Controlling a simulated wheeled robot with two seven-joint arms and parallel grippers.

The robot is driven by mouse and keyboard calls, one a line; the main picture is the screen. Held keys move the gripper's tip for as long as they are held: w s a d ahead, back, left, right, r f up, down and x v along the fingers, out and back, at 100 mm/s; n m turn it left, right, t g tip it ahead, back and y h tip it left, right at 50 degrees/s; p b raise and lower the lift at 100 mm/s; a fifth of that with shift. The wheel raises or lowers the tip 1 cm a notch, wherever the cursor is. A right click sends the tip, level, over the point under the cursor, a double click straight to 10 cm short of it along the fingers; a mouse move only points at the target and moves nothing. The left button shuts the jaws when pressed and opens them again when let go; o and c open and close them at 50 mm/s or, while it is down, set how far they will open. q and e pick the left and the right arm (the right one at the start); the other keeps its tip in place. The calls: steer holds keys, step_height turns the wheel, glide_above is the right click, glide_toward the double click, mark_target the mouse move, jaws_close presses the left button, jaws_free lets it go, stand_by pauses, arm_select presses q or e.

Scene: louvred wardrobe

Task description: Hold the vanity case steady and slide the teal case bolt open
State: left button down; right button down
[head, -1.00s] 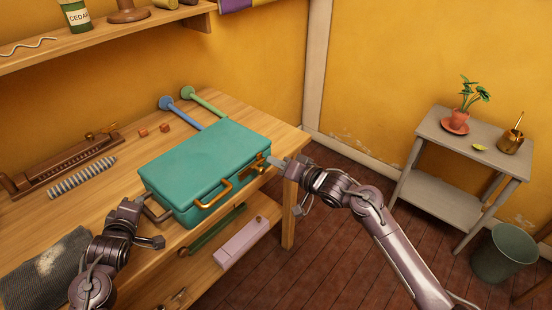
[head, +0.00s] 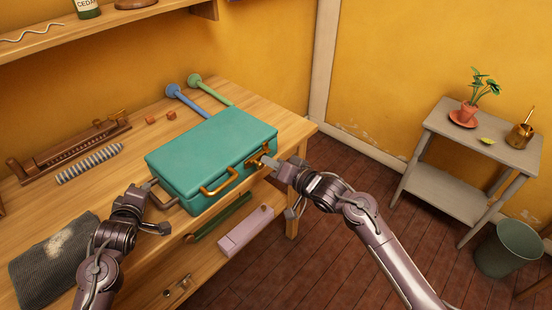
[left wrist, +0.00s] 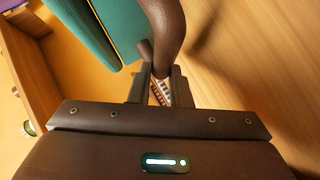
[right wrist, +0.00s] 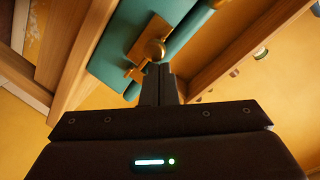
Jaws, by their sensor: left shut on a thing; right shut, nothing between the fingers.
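The teal vanity case (head: 210,150) lies shut on the wooden bench, with a brass front handle (head: 218,183). The brass bolt (head: 257,157) is on the case near its right front corner. It also shows in the right wrist view (right wrist: 152,50), with a round knob. My right gripper (head: 268,164) is shut and empty, its fingertips at the knob; I cannot tell if they touch it. My left gripper (head: 151,187) is shut on the brown side handle (head: 162,202) at the case's left end. This handle passes between the fingers in the left wrist view (left wrist: 166,30).
Blue (head: 188,101) and green (head: 212,92) round-ended rods lie behind the case. A brown rack (head: 70,150), a striped rod (head: 90,163) and a grey cloth (head: 55,260) lie to the left. A pink box (head: 245,232) sits below the bench top. A grey side table (head: 480,140) stands right.

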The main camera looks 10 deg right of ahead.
arm_select(q)
steer(key=shift+f, duration=0.15)
arm_select(e)
steer(key=s+d+r, duration=0.4)
steer(key=s+d, duration=0.3)
steer(key=d, duration=0.1)
steer(key=shift+r, duration=0.25)
steer(key=shift+d, duration=0.1)
